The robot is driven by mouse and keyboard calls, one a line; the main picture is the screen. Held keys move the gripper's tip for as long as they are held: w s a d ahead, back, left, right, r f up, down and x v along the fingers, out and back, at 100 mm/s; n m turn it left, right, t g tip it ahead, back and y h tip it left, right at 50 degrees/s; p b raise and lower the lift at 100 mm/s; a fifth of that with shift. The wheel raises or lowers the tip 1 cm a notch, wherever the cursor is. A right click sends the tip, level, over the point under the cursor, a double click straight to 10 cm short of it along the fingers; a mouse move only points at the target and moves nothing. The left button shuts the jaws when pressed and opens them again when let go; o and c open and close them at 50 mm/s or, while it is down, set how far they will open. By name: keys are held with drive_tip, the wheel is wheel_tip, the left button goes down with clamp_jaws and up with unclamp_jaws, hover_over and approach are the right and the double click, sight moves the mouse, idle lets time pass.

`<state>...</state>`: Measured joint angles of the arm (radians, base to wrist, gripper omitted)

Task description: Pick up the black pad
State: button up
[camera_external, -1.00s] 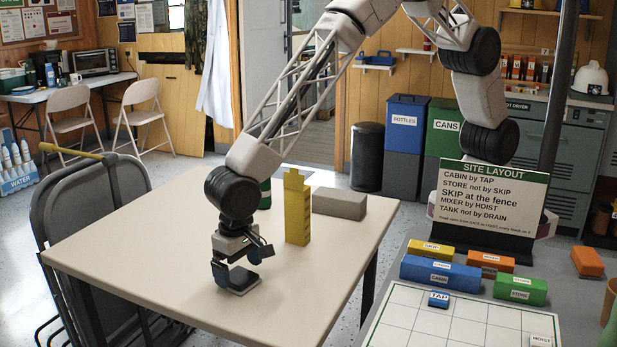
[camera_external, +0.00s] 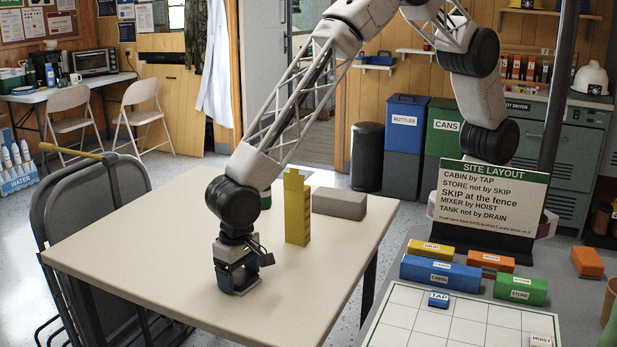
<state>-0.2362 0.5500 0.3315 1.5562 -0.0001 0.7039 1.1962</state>
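The black pad (camera_external: 246,288) lies on the cream table (camera_external: 150,262), left of the yellow block. Only a thin edge of it shows, as my gripper (camera_external: 238,281) covers most of it. My gripper points straight down, with its fingers low at the pad, near the tabletop. I cannot tell whether the fingers touch the pad or have closed on it.
A tall yellow block (camera_external: 297,208) stands close to the right of my gripper. A grey block (camera_external: 340,204) and a partly hidden green object (camera_external: 266,198) are behind. The table's front left is clear. A grey side table (camera_external: 400,262) with labelled blocks and a grid board is at right.

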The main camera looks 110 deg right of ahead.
sight(239, 276)
drive_tip(key=shift+c, duration=1.4)
drive_tip(key=shift+r, duration=0.1)
wheel_tip(239, 276, up, 10)
